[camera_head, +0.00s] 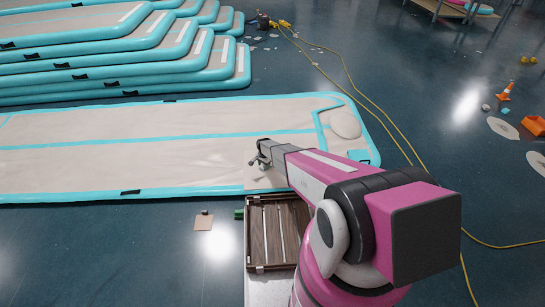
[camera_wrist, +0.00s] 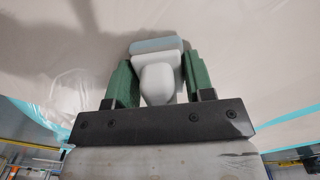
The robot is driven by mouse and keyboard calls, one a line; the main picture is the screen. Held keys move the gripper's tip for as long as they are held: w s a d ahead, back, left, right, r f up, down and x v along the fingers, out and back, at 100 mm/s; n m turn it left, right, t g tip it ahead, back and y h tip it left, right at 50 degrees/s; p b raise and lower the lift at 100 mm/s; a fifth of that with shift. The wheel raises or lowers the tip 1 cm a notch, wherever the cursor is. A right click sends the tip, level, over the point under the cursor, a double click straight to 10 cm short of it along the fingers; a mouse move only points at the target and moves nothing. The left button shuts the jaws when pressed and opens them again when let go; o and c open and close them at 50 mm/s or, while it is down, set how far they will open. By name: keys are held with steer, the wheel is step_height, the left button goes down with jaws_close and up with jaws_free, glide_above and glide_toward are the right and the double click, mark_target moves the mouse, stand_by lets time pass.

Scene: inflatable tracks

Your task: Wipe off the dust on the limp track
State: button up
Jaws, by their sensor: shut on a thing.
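The limp track (camera_head: 100,160) lies flat on the floor across the head view, beige with turquoise edges and lines. Its surface fills the upper part of the wrist view (camera_wrist: 60,60), with a darker shaded area at left. My gripper (camera_head: 260,158) is over the track's near right part. In the wrist view my green-fingered gripper (camera_wrist: 159,78) is shut on a white-handled tool with a grey-blue head (camera_wrist: 155,45). The tool looks like a brush or wiper. I cannot tell whether its head touches the track. Dust is not clearly distinguishable.
A stack of inflated tracks (camera_head: 120,50) stands at the back left. A wooden-slatted crate (camera_head: 273,232) is close in front. A yellow cable (camera_head: 385,115) runs along the right floor. An orange cone (camera_head: 505,92) and orange box (camera_head: 534,125) are at far right.

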steer(key=shift+d, duration=0.2)
steer(key=shift+d, duration=3.55)
steer(key=shift+d+r, duration=0.2)
steer(key=shift+d, duration=0.05)
step_height(320, 180, up, 8)
steer(key=shift+f, duration=0.15)
steer(key=shift+a, duration=0.1)
